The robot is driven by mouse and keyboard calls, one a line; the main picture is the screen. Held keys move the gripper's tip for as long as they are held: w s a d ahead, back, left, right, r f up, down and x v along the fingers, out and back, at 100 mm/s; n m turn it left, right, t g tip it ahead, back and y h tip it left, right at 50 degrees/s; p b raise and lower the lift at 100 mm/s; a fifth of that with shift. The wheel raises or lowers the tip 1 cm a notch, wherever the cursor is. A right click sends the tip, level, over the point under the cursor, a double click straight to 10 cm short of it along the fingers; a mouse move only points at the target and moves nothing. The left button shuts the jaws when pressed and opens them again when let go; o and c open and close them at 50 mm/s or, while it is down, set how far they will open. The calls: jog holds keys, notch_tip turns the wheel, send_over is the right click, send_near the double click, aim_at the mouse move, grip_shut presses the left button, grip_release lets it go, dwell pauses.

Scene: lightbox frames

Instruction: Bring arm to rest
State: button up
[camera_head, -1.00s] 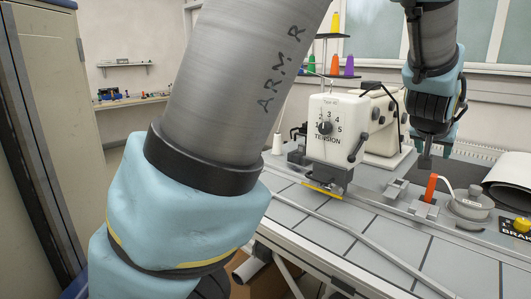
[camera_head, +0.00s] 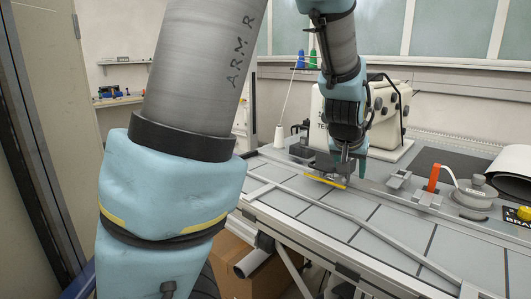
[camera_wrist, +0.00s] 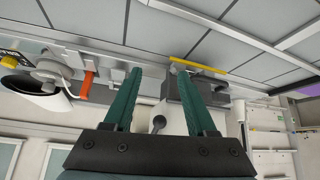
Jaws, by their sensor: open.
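My gripper (camera_head: 349,172) hangs at the end of my arm in front of the white sewing machine (camera_head: 385,125), above the grey table (camera_head: 330,210). In the wrist view its two green fingers (camera_wrist: 162,95) stand apart with nothing between them. My arm hides much of the machine's front, including most of the tension dial area. A large upper link of my arm, lettered ARM R, fills the left of the head view.
A yellow strip (camera_head: 325,181) lies by the machine's foot. An orange-red lever (camera_head: 433,178) and a round grey knob (camera_head: 478,190) stand to the right. A white thread cone (camera_head: 279,136) stands behind left.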

jog(key=a+f+b, duration=0.1)
jog(key=a+f, duration=0.1)
jog(key=a, duration=0.3)
jog(key=s+a+f+n+g+y+b, duration=0.1)
jog(key=a+f, duration=0.2)
jog(key=a, duration=0.2)
jog(key=s+a+f+n+g+y+b, duration=0.1)
jog(key=a+f, duration=0.2)
jog(key=a, duration=0.2)
jog(key=shift+s+a, duration=0.15)
jog(key=shift+a, duration=0.15)
jog(key=s+a+f+n+g+b, duration=0.1)
jog(key=s+a+f, duration=0.2)
jog(key=a, duration=0.3)
jog(key=s+a+f+n+g+y+b, duration=0.1)
jog(key=s+a+f+b, duration=0.1)
jog(key=s+a, duration=0.3)
jog(key=shift+s+a+f+n+g, duration=0.3)
jog(key=shift+s+a+f, duration=0.1)
jog(key=shift+a, duration=0.45)
